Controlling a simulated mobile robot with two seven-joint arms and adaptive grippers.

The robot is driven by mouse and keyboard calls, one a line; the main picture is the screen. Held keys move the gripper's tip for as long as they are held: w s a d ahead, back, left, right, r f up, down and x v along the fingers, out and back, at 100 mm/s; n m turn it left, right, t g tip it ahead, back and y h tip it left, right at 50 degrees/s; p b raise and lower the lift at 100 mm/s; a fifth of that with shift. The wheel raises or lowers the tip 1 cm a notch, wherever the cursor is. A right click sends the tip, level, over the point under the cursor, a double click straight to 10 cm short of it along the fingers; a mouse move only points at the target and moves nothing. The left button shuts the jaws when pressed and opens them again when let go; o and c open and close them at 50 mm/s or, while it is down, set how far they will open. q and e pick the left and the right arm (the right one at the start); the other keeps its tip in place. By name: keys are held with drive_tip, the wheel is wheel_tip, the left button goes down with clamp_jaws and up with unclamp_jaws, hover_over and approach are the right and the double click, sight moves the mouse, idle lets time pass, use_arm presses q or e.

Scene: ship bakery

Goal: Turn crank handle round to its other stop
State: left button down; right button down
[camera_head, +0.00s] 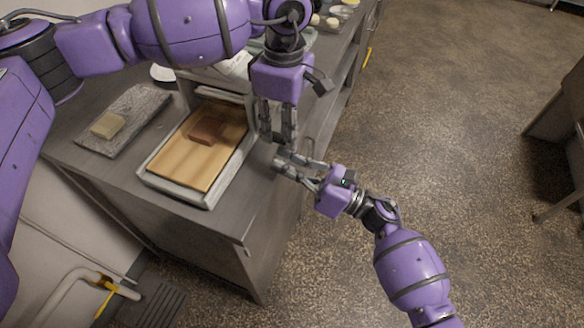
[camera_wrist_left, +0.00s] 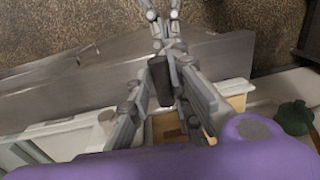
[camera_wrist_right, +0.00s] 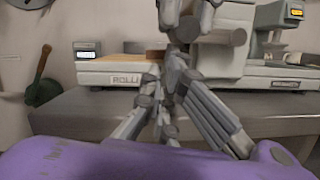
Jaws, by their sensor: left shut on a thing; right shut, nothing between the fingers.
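The crank handle shows in the left wrist view as a dark upright grip (camera_wrist_left: 160,78) between my left fingers. My left gripper (camera_head: 278,137) is shut on it, pointing down at the right side of the rolling machine (camera_head: 209,197). In the head view the fingers hide the handle. My right gripper (camera_head: 285,164) is shut and empty, just below and in front of the left fingertips. Its fingers also show in the right wrist view (camera_wrist_right: 165,78). I cannot tell whether the two grippers touch.
A reddish block (camera_head: 207,130) lies on the machine's wooden board (camera_head: 185,160). A grey slab (camera_head: 128,112) with a pale block (camera_head: 108,125) lies to the left on the counter (camera_head: 225,215). Another machine with a lit display (camera_wrist_right: 292,13) stands behind.

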use_arm(q)
drive_tip(key=shift+w+d+r+t, duration=0.15)
drive_tip(key=shift+w+r+t, duration=0.2)
drive_tip(key=shift+w, duration=0.2)
use_arm(e)
drive_tip(key=shift+r, duration=1)
use_arm(q)
drive_tip(key=c, duration=1.8)
unclamp_jaws()
drive_tip(key=shift+f, duration=0.1)
drive_tip(key=shift+o, duration=0.9)
drive_tip(key=shift+w+d+f, duration=0.15)
drive_tip(key=shift+w+f, duration=0.05)
drive_tip(key=shift+w, duration=0.05)
drive_tip(key=shift+s, duration=0.15)
use_arm(e)
drive_tip(key=shift+w+d+f, duration=0.15)
drive_tip(key=shift+w+f, duration=0.1)
drive_tip(key=shift+f, duration=0.15)
